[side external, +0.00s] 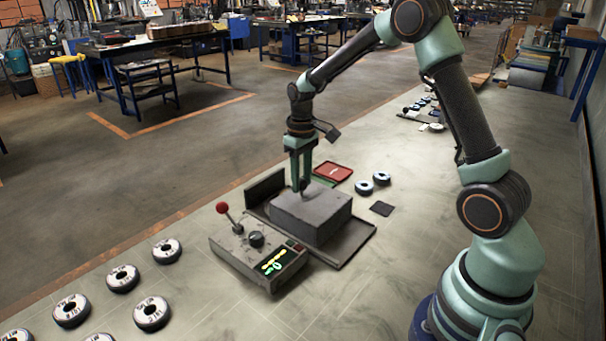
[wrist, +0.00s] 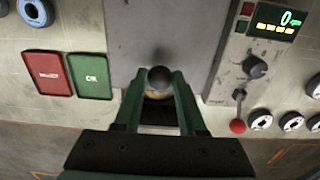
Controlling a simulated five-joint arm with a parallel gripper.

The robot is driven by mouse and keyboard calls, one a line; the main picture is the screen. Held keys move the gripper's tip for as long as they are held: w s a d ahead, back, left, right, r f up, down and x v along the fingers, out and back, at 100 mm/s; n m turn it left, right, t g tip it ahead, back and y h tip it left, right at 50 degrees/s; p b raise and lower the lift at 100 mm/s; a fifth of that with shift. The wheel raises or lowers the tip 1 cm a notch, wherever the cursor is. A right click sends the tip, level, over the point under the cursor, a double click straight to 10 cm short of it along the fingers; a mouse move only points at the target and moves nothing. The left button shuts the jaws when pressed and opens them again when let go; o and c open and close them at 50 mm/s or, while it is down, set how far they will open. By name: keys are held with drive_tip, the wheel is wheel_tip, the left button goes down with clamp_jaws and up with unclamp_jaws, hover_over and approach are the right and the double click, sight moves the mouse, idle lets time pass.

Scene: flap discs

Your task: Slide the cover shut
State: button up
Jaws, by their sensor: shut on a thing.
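The grey box-shaped cover (side external: 312,211) sits on a dark flat base (side external: 352,243) beside an upright grey plate (side external: 265,188). In the wrist view the cover (wrist: 165,30) is a flat grey surface with a dark round knob (wrist: 160,77) near its edge. My gripper (side external: 304,186) stands over the cover's edge, pointing down. In the wrist view its fingers (wrist: 160,82) are shut on the knob, one on each side. A dark gap and a bit of yellow show between the fingers, just below the knob; what lies there is mostly hidden.
A control box (side external: 260,250) with a red-ball lever (side external: 224,210) and lit display stands close beside the cover. A red tray (side external: 333,172) and a green one (wrist: 89,76) lie on the other side. Several flap discs (side external: 123,279) lie on the bench at left; 2 more (side external: 365,187) lie behind.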

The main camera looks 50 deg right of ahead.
drive_tip(key=shift+w, duration=3.85)
drive_tip(key=o, duration=0.6)
drive_tip(key=shift+w+r, duration=0.1)
drive_tip(key=o, duration=0.4)
drive_tip(key=shift+r, duration=3.9)
